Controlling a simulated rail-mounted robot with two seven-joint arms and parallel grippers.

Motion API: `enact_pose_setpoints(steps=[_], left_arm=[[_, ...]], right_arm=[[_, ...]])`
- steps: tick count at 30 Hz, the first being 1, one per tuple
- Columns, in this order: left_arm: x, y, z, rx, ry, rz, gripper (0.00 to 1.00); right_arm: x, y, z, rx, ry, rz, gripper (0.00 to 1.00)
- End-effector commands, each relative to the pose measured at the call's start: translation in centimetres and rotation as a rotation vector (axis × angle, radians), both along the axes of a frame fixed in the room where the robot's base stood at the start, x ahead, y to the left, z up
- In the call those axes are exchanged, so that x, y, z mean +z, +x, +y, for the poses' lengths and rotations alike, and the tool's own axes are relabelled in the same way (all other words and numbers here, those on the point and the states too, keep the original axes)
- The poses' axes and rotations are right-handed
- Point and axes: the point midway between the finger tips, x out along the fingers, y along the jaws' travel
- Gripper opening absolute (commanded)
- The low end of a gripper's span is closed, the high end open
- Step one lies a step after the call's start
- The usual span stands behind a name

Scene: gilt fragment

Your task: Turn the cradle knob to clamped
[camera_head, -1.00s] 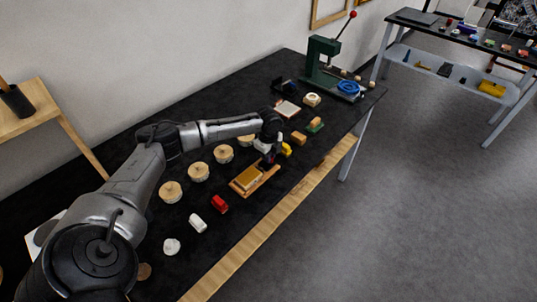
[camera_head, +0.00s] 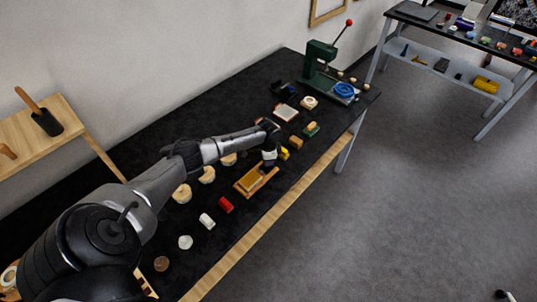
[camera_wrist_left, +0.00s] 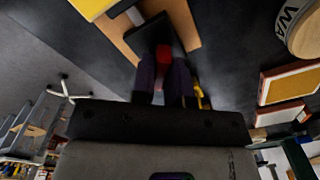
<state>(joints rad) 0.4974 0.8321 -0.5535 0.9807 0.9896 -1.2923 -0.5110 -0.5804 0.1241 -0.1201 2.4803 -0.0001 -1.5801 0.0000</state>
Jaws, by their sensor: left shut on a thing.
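The wooden cradle (camera_head: 241,187) lies on the black bench near its front edge, with a yellow-gold piece (camera_head: 251,181) in it. My left gripper (camera_head: 268,166) points down at the cradle's far end. In the left wrist view, its two dark fingers (camera_wrist_left: 164,78) are shut on a small red knob (camera_wrist_left: 163,53), beside a dark block (camera_wrist_left: 152,36) on the cradle's wood (camera_wrist_left: 184,18). The fingers hide part of the knob, and I cannot tell which setting it is at. My right gripper is not in view.
Several round wooden-topped pieces (camera_head: 207,175) stand behind the cradle, partly under my left arm. A red block (camera_head: 226,204) and a white block (camera_head: 207,220) lie nearer. A green press (camera_head: 318,62) stands at the far end.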

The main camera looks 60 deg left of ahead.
Motion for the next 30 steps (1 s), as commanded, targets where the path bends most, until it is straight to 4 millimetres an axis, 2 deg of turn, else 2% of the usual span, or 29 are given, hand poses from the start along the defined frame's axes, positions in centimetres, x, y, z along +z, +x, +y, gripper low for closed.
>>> enact_pose_setpoints(steps=[1,12,21,30], left_arm=[[0.6,0.0,-0.1,0.044,-0.004,0.002,0.00],[0.5,0.1,-0.1,0.378,-0.004,0.001,0.00],[0.3,0.1,-0.1,0.571,-0.003,-0.001,0.00],[0.3,0.1,0.0,0.669,-0.002,-0.001,0.00]], right_arm=[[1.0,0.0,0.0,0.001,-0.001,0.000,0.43],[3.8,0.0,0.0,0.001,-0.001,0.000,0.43],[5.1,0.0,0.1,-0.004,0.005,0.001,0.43],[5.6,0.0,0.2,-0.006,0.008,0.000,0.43]])
